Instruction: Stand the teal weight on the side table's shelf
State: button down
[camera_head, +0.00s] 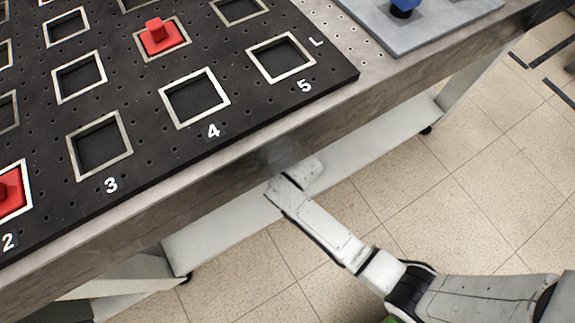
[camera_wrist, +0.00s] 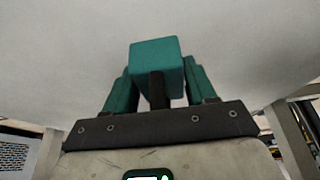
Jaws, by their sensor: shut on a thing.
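The teal weight (camera_wrist: 154,58) shows in the wrist view as a block with a dark stem. My gripper (camera_wrist: 160,84) is shut on it, with a teal finger on either side of the stem. A broad pale surface fills the view behind the weight; I cannot tell whether they touch. In the head view my arm reaches to the table's front edge, and the gripper and weight are hidden there. A long pale ledge (camera_head: 222,236) runs low under the table; I cannot tell whether it is the shelf.
A black board (camera_head: 235,130) with square framed slots lies on the table. Red weights (camera_head: 160,38) sit in some slots. A blue weight (camera_head: 404,4) stands on a grey plate (camera_head: 425,30) at the upper right. Tiled floor (camera_head: 470,200) is open at the right.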

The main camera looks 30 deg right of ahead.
jog(key=shift+w+d+f+b, duration=0.35)
jog(key=shift+w+d+f, duration=0.15)
jog(key=shift+f, duration=0.2)
jog(key=shift+w+d+f+b, duration=0.3)
jog(key=shift+w+d+f, duration=0.15)
jog(key=shift+f, duration=0.25)
jog(key=shift+w+d+f+b, duration=0.1)
jog(key=shift+d+f+b, duration=0.1)
jog(key=shift+f+b, duration=1.2)
jog(key=shift+f+p, duration=0.3)
jog(key=shift+f, duration=0.25)
jog(key=shift+c, duration=1.8)
grip_release()
jog(key=p+v, duration=0.6)
jog(key=v, duration=0.6)
jog(key=shift+s+d+r, duration=0.1)
jog(key=shift+s, duration=0.1)
